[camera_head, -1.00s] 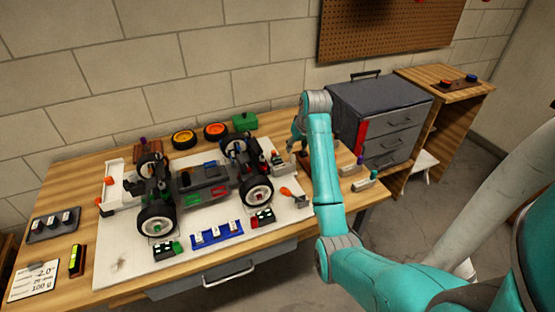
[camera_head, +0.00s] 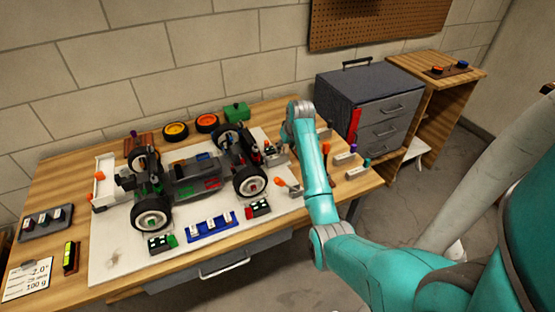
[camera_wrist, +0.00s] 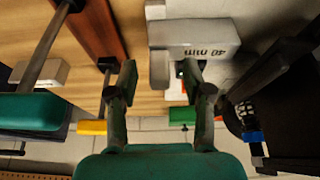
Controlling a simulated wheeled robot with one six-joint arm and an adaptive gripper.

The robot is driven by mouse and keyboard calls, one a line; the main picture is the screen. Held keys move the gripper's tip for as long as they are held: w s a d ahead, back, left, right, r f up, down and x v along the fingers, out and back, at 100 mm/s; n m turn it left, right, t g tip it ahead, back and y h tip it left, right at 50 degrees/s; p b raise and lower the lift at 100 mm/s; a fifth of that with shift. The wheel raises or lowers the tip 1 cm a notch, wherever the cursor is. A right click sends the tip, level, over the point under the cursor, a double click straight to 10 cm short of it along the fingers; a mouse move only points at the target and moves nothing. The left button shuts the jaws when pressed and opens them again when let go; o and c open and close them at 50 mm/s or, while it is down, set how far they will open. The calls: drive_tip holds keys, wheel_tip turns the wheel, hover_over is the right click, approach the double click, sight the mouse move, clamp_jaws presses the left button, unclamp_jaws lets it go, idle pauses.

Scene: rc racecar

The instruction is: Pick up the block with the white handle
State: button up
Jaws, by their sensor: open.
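My gripper (camera_wrist: 165,78) is open, its two fingers apart with nothing gripped between them. A pale grey block marked "40 mm" (camera_wrist: 205,38) lies just beyond the fingertips in the wrist view, with a whitish squared part (camera_wrist: 160,68) at its near left. I cannot tell whether this part is a handle. In the head view, blocks with a purple handle (camera_head: 352,148) and a teal handle (camera_head: 366,163) stand at the table's right end. A white handle cannot be made out clearly there.
The racecar (camera_head: 195,180) stands on the white mat (camera_head: 115,255) left of my arm. The wrist view shows a teal handle (camera_wrist: 30,112) close at left and a dark wheel (camera_wrist: 240,112) at right. The drawer cabinet (camera_head: 365,100) stands behind my arm.

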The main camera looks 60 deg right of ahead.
drive_tip(key=shift+w+d+f, duration=0.1)
drive_tip(key=shift+f, duration=0.2)
drive_tip(key=shift+c, duration=0.2)
clamp_jaws()
